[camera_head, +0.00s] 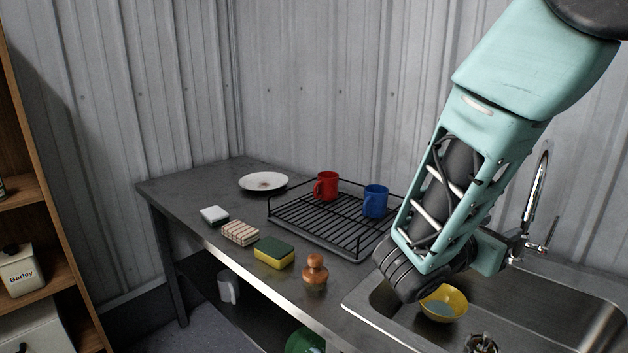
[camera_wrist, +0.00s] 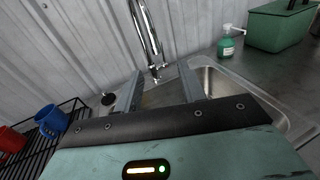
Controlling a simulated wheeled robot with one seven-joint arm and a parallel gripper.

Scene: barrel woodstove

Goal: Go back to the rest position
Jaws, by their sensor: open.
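My gripper shows in the wrist view (camera_wrist: 160,82), its two fingers spread apart with nothing visible held between them. In the head view my arm comes down from the upper right, and its wrist is above the left part of the sink (camera_head: 590,300). The fingers are mostly hidden behind the wrist there. In the wrist view the fingers point toward the chrome faucet (camera_wrist: 148,40) and the sink basin (camera_wrist: 222,88).
A yellow bowl (camera_head: 455,301) sits in the sink below my wrist. The black dish rack (camera_head: 318,228) holds a red mug (camera_head: 326,186) and a blue mug (camera_head: 375,202). A plate (camera_head: 263,181), sponge (camera_head: 273,252) and wooden-handled brush (camera_head: 315,270) are on the counter.

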